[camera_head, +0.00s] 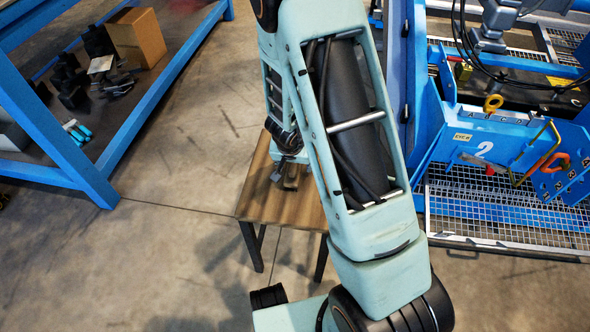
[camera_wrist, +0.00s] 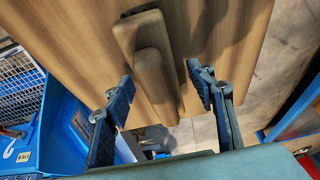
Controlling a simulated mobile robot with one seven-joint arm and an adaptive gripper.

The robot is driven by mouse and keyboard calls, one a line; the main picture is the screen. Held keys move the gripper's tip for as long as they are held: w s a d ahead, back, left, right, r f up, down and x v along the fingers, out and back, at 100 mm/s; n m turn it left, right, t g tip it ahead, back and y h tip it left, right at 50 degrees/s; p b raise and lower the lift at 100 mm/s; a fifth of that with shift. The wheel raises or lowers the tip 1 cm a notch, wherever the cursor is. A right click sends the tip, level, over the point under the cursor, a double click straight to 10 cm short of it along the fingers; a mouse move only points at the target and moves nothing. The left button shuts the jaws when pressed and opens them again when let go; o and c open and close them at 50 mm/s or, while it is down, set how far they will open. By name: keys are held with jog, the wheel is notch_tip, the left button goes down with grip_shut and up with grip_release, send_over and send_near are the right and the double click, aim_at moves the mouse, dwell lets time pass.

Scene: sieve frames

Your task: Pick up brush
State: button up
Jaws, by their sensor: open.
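The brush (camera_wrist: 154,82) is a brown wooden piece with a broader part behind a narrower raised part, lying on a small wooden table (camera_wrist: 70,35). In the wrist view, my gripper (camera_wrist: 160,80) is open, with one dark finger on each side of the brush and visible gaps between. Whether the fingertips reach down to its height is hard to tell. In the head view, my gripper (camera_head: 287,160) is over the table (camera_head: 258,203), largely hidden behind my arm. A small part of the brush (camera_head: 291,182) shows below it.
A blue-framed workbench (camera_head: 100,190) at left holds a cardboard box (camera_head: 136,38) and dark tools. A blue rack (camera_head: 480,150) with wire grating stands at right, close to my arm. Bare concrete floor lies between the workbench and the table.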

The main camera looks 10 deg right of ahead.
grip_shut()
dwell(0.4)
jog(key=shift+r, duration=0.1)
